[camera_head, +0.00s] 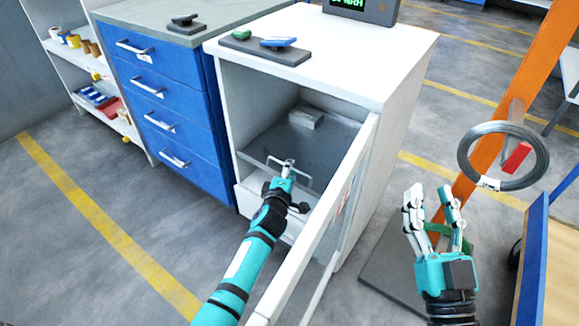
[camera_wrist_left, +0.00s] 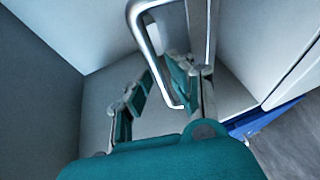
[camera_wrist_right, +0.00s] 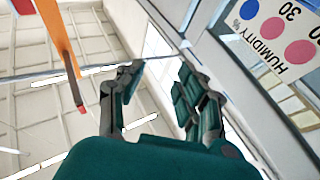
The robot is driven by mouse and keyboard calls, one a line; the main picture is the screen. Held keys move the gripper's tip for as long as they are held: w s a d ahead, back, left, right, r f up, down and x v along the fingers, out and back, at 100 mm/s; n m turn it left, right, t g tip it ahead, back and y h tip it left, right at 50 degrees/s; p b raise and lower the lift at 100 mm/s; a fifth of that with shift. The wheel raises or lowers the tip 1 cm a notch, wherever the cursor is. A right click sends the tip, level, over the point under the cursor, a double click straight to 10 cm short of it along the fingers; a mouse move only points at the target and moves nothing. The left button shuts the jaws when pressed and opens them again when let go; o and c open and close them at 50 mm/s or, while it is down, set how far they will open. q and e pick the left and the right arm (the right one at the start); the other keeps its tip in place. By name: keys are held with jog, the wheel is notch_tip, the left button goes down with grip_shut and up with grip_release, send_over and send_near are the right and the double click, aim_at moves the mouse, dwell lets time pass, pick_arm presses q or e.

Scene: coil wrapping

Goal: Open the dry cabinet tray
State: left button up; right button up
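The dry cabinet (camera_head: 380,120) is white, and its door (camera_head: 322,235) stands open toward me. Inside is the grey tray (camera_head: 320,140) with a small pale block on it and a metal handle (camera_head: 258,164) at its front. My left gripper (camera_head: 288,165) is inside the cabinet opening at this handle. In the left wrist view the handle (camera_wrist_left: 160,65) runs between the two open fingers (camera_wrist_left: 165,92); I cannot tell whether they touch it. My right gripper (camera_head: 433,194) is open and empty, right of the door; its fingers also show apart in the right wrist view (camera_wrist_right: 155,85).
A blue drawer cabinet (camera_head: 165,100) stands to the left, with shelves (camera_head: 75,50) beyond. A wire coil (camera_head: 467,160) hangs by an orange post (camera_head: 535,75) at right. A workbench edge (camera_head: 535,250) is at lower right. The open door lies between my arms.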

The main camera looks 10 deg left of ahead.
pick_arm(q)
grip_shut()
jog(key=shift+s, duration=0.15)
dwell(0.4)
